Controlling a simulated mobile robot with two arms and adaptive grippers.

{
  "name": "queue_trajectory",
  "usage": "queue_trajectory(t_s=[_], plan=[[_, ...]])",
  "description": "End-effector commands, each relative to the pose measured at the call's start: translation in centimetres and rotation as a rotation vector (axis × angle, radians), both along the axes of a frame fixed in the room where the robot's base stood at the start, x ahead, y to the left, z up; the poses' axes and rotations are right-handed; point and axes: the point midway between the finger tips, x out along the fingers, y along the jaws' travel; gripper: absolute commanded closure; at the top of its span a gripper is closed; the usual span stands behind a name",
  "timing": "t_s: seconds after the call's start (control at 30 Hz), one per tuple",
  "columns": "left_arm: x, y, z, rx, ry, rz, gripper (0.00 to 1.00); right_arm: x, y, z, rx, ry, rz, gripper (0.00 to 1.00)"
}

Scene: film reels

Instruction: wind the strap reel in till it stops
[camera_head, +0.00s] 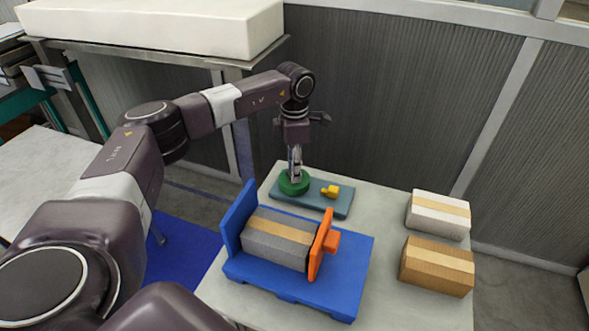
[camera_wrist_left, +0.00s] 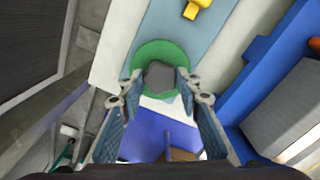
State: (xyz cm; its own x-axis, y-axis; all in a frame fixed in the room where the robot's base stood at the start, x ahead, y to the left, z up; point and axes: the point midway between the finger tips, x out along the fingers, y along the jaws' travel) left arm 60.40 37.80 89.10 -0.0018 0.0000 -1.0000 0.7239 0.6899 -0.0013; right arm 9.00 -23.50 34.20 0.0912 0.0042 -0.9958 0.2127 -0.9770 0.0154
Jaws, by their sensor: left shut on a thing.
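The strap reel (camera_head: 294,187) is a green disc on the left part of a blue-grey base plate (camera_head: 341,210). It also shows in the left wrist view (camera_wrist_left: 150,51), with a dark grey hub (camera_wrist_left: 160,73) at its centre. My left gripper (camera_head: 295,172) points down onto the reel from above. In the left wrist view its fingers (camera_wrist_left: 160,80) stand on both sides of the hub, shut on it. A small yellow block (camera_head: 331,190) sits on the same plate, right of the reel. My right gripper is not in view.
In front of the plate, a blue pallet with an upright back (camera_head: 352,262) holds a grey taped box (camera_head: 266,248) against an orange plate (camera_head: 320,245). White (camera_head: 425,216) and brown (camera_head: 430,277) boxes stand at the table's right. A wall rises behind.

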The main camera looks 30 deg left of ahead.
Motion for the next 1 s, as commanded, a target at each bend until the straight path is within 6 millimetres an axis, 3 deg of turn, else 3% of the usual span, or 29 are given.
queue_trajectory(t_s=[1.0], plan=[[0.2, 0.1, 0.2, 0.001, -0.007, -0.920, 0.93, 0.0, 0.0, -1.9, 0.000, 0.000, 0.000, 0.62]])
